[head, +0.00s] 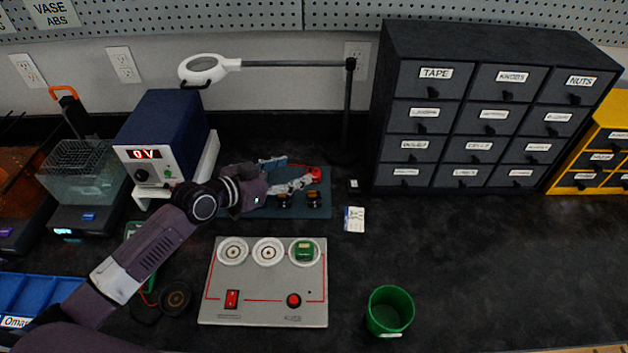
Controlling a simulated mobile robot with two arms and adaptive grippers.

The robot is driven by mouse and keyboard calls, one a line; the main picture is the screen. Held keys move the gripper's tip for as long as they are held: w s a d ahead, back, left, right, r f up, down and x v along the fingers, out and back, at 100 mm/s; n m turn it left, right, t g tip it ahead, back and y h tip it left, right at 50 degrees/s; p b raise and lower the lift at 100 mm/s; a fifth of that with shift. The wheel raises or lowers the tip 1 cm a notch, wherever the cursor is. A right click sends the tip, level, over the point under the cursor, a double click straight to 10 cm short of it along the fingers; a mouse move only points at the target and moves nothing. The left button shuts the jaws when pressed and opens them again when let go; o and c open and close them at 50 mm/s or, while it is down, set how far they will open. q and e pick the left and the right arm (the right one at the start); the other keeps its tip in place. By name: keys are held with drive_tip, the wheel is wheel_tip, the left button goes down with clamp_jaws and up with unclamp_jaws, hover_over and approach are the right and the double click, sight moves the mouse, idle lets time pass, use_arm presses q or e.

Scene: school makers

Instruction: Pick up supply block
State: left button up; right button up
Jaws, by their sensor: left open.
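A dark blue tray (317,212) lies on the bench and holds several small blocks. A red-topped block (313,173) is at its right end, right by the tips of my left gripper (301,182). Two dark and orange blocks (284,201) (313,199) stand along its front side. A light blue piece (272,163) shows behind the gripper. I cannot tell which is the supply block. My left gripper is open and reaches over the tray from the left, hiding part of it. Whether it touches the red-topped block is unclear. My right gripper is out of view.
A grey board (265,307) with three round white sockets, one holding a green block (304,252), lies in front. A lamp post (348,105) and power supply (160,135) stand behind. A green cup (390,311) stands right. Drawers (420,112) line the back; the right bench is clear.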

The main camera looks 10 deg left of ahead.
sight(315, 170)
use_arm(q)
drive_tip(key=f+b, duration=0.1)
drive_tip(key=f, duration=0.1)
drive_tip(key=shift+w+f+b, duration=0.2)
drive_tip(key=shift+f+b, duration=0.15)
drive_tip(key=shift+f, duration=0.3)
drive_tip(key=shift+w+d+f, duration=0.1)
drive_tip(key=shift+w+d, duration=0.15)
drive_tip(key=shift+w, duration=0.15)
drive_tip(key=shift+w+d+f, duration=0.15)
drive_tip(key=shift+w+d, duration=0.05)
drive_tip(key=shift+w, duration=0.2)
drive_tip(key=shift+f+x, duration=0.2)
drive_tip(key=shift+x, duration=2.75)
drive_tip(key=shift+a, duration=0.25)
use_arm(e)
drive_tip(key=shift+w+d+f, duration=0.1)
drive_tip(key=shift+w+f, duration=0.2)
drive_tip(key=shift+f, duration=0.25)
drive_tip(key=shift+w+d+f, duration=0.1)
drive_tip(key=shift+w+f, duration=0.2)
drive_tip(key=shift+f, duration=0.25)
use_arm(q)
drive_tip(key=c, duration=1.2)
